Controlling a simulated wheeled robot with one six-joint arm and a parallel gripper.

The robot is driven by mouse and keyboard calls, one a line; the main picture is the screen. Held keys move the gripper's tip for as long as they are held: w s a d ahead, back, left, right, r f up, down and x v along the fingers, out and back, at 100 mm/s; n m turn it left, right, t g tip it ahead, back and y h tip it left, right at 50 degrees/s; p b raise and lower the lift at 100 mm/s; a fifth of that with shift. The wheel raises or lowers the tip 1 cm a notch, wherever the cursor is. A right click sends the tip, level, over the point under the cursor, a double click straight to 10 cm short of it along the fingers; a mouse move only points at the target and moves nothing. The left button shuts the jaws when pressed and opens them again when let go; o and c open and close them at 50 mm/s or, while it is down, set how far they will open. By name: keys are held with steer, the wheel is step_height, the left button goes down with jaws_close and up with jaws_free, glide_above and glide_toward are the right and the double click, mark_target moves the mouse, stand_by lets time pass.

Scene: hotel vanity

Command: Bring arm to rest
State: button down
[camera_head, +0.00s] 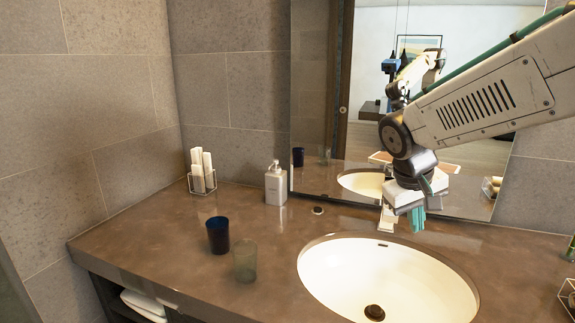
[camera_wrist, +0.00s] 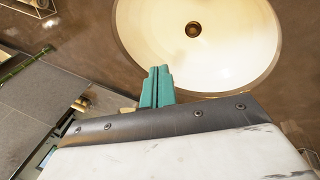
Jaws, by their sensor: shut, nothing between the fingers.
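My gripper (camera_head: 418,220) hangs from my arm above the back rim of the sink, in front of the mirror. Its teal fingers point down and are shut with nothing between them. In the wrist view the two fingers (camera_wrist: 157,86) lie side by side, touching, with the sink bowl (camera_wrist: 215,40) beyond them. My arm reaches in from the right edge of the head view.
The white oval sink (camera_head: 335,275) is set in a brown counter (camera_head: 150,244). A dark blue cup (camera_head: 218,235), a greenish glass (camera_head: 245,260), a soap dispenser (camera_head: 276,184) and a holder with white rolls (camera_head: 202,172) stand left. The mirror (camera_head: 345,185) is close behind my gripper.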

steer(key=s+m+y, duration=0.1)
steer(key=s+y, duration=0.2)
steer(key=s, duration=2.1)
steer(key=shift+s+a+f+m+y, duration=0.2)
steer(key=shift+s+m+y, duration=0.1)
steer(key=shift+s, duration=0.1)
